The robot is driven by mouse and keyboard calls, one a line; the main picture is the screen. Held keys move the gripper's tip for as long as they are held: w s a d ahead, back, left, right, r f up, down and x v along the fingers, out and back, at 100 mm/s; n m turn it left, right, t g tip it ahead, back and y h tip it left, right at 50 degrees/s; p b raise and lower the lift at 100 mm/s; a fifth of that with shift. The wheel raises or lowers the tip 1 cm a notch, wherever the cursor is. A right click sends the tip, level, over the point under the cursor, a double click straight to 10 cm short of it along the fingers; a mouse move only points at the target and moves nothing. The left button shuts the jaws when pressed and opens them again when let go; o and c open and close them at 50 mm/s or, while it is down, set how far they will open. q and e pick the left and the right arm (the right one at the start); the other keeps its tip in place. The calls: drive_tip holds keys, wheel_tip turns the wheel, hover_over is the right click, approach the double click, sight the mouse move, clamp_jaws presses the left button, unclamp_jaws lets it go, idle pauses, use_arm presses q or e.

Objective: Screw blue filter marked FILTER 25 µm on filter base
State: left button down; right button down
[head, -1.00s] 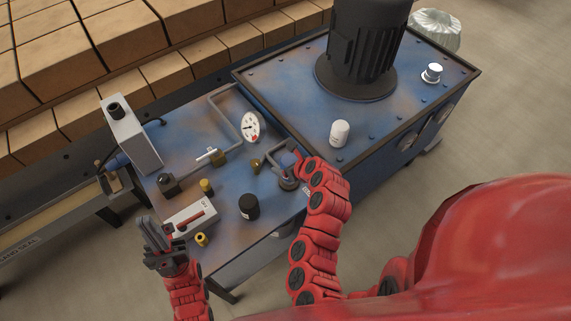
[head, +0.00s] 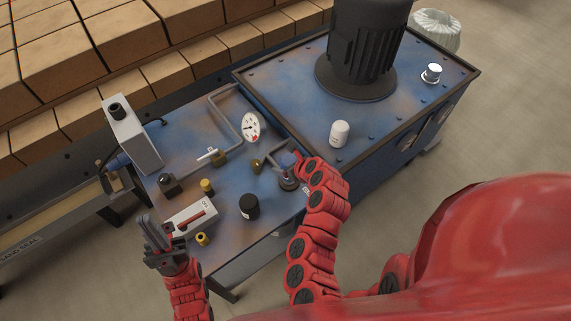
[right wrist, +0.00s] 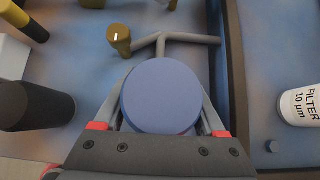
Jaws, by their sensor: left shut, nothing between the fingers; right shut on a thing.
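The blue filter (head: 287,160) is a short cylinder at the near right of the blue bench top. Its round blue top (right wrist: 161,96) fills the middle of the right wrist view, and its marking cannot be read. My right gripper (head: 286,168) is shut on it, one finger on each side. Beneath it is a dark round part (head: 289,183), seemingly the filter base; I cannot tell whether the thread is engaged. My left gripper (head: 152,226) is shut and empty, left of the bench by the white box.
A white filter (head: 340,133) marked FILTER 10 µm (right wrist: 301,104) stands on the blue tank. A black cylinder (head: 249,206), white box (head: 193,217), yellow fittings (head: 206,187) and a gauge (head: 250,128) stand on the bench. A pipe (right wrist: 185,40) runs behind the blue filter.

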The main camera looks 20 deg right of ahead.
drive_tip(key=shift+f+b, duration=0.8)
drive_tip(key=shift+f, duration=0.35)
unclamp_jaws()
drive_tip(key=p+v, duration=0.7)
drive_tip(key=v, duration=1)
drive_tip(key=shift+s, duration=0.2)
drive_tip(key=shift+d+r, duration=0.1)
